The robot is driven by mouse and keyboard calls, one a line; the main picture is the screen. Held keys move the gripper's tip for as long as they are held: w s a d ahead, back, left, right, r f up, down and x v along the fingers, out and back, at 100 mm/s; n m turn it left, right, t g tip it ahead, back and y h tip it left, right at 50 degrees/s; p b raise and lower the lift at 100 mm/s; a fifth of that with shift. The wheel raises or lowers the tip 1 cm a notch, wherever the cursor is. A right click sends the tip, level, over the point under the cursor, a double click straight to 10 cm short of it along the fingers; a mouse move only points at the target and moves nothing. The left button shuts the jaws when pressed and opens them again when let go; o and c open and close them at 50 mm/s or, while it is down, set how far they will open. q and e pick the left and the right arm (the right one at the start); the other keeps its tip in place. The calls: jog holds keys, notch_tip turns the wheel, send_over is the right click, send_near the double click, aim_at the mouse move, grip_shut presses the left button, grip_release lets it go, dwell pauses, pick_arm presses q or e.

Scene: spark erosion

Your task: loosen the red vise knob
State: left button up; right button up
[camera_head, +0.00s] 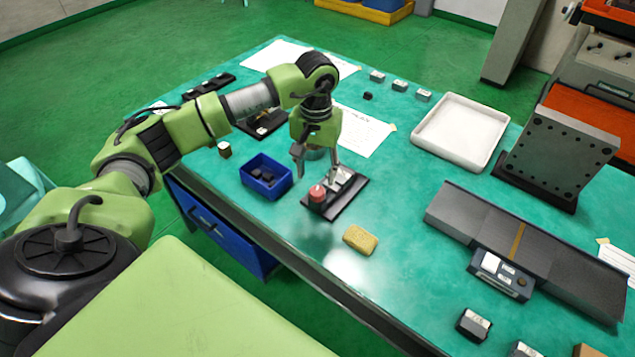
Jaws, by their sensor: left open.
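The red vise knob (317,193) sits at the near left end of a small dark vise (345,191) on the green table. The vise has a light metal part on top and lies at a slant. My left gripper (317,175) points down over the vise, with its fingers spread apart. One finger is to the left of the knob and above it, the other is near the vise's metal part. The gripper seems to be above the knob; I cannot tell whether it touches. My right gripper is not in view.
A blue bin (266,176) with dark pieces stands just left of the vise. A yellow sponge (360,239) lies in front of it. A white tray (461,131), a dark metal plate (557,150) and a long grey device (525,250) stand to the right.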

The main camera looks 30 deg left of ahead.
aim_at(317, 191)
pick_arm(q)
jog(key=shift+d+f+p, duration=0.1)
jog(key=shift+f+p, duration=0.5)
jog(key=shift+f, duration=2.45)
jog(key=c, duration=1.1)
